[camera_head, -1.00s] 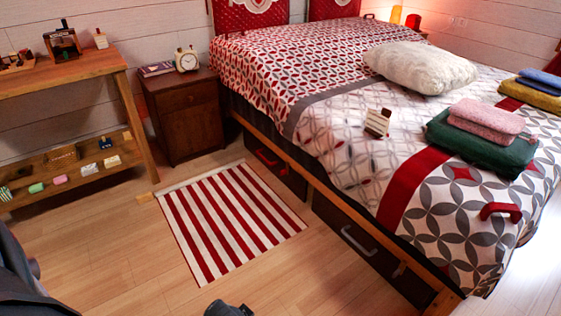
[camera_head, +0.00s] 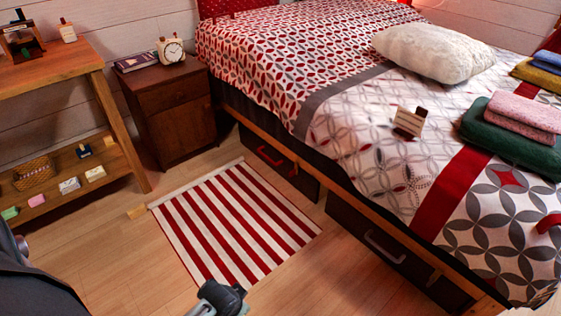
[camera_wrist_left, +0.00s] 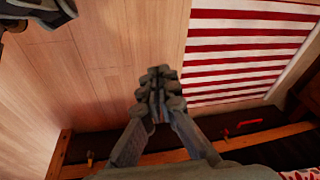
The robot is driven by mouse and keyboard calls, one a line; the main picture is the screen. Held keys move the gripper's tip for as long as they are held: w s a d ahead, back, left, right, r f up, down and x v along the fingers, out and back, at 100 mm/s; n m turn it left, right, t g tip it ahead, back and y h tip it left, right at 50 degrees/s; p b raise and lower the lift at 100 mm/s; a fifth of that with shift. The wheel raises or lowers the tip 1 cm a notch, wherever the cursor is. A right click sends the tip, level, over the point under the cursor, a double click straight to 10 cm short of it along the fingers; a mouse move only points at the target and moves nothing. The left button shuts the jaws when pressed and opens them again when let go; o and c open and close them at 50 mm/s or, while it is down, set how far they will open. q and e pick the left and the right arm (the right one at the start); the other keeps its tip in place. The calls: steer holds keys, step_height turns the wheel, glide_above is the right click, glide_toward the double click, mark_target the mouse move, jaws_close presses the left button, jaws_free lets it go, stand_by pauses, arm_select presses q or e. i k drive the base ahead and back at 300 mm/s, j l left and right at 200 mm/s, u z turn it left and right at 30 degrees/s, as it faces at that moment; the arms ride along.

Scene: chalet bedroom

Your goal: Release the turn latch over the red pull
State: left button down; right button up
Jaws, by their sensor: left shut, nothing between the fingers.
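The red pull (camera_head: 270,157) is on the front of the dark drawer (camera_head: 308,184) under the bed, nearest the nightstand. It also shows in the left wrist view (camera_wrist_left: 247,125), right of my gripper. A small piece near the drawer's right end (camera_head: 293,170) may be the turn latch; its angle is too small to tell. My left gripper (camera_wrist_left: 158,85) is shut and empty, over the floor off the near end of the rug, apart from the drawer. Part of that arm (camera_head: 222,298) shows at the bottom of the head view. My right gripper is not in view.
A striped rug (camera_head: 235,222) lies before the red-pull drawer. A second drawer with a grey pull (camera_head: 384,247) is to the right, below the wooden bed rail (camera_head: 345,192). A nightstand (camera_head: 175,115) and a shelf table (camera_head: 75,75) stand left. Bare floor lies around the rug.

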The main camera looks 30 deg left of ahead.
mark_target(296, 171)
steer(key=i+j, duration=0.1)
steer(key=j, duration=0.4)
steer(key=i+j, duration=0.1)
steer(key=j, duration=0.35)
steer(key=i+j, duration=0.1)
steer(key=j, duration=0.4)
steer(key=i+j, duration=0.1)
steer(key=j, duration=0.35)
